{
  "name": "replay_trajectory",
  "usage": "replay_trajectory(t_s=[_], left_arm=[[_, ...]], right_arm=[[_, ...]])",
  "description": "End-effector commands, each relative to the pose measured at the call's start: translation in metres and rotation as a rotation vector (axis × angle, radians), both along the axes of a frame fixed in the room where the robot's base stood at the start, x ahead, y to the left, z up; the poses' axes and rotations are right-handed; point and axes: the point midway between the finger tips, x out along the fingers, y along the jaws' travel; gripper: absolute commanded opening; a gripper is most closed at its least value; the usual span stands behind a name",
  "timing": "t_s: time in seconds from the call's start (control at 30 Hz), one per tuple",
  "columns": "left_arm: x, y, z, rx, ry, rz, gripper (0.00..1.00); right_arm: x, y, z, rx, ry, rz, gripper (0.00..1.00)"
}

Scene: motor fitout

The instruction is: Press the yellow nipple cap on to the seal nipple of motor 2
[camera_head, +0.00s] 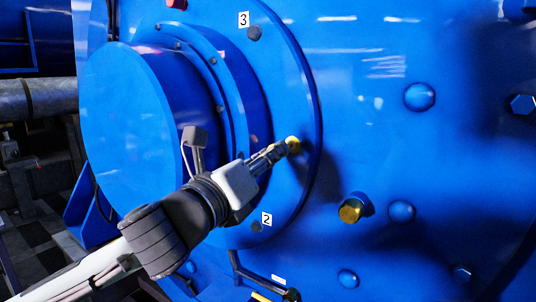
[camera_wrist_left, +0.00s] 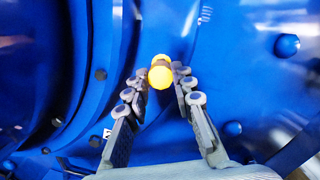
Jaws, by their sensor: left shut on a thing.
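My left gripper (camera_head: 280,151) reaches in from the lower left to the blue flange of the motor (camera_head: 295,90). It is shut on the yellow nipple cap (camera_head: 294,144). In the left wrist view the cap (camera_wrist_left: 160,78) sits between the fingertips (camera_wrist_left: 161,72), with a brownish band and more yellow just beyond it. I cannot tell whether the cap touches a nipple there; the seal nipple itself is not clearly visible. A label "2" (camera_head: 266,219) is on the flange below the gripper, beside a dark bolt head (camera_head: 257,227). My right gripper is not in view.
A label "3" (camera_head: 243,19) and another bolt head (camera_head: 254,33) are higher on the flange. A brass-yellow plug (camera_head: 350,211) sticks out at right. Rounded blue bolts (camera_head: 419,97) stud the housing. The round blue hub (camera_head: 130,125) stands out left of the gripper.

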Motion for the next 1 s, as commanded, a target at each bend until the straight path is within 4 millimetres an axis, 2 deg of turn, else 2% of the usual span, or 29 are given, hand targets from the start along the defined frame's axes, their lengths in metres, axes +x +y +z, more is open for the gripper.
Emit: replay_trajectory(t_s=[1.0], left_arm=[[0.0000,0.0000,0.0000,0.000,0.000,0.000,0.13]], right_arm=[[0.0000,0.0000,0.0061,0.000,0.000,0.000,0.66]])
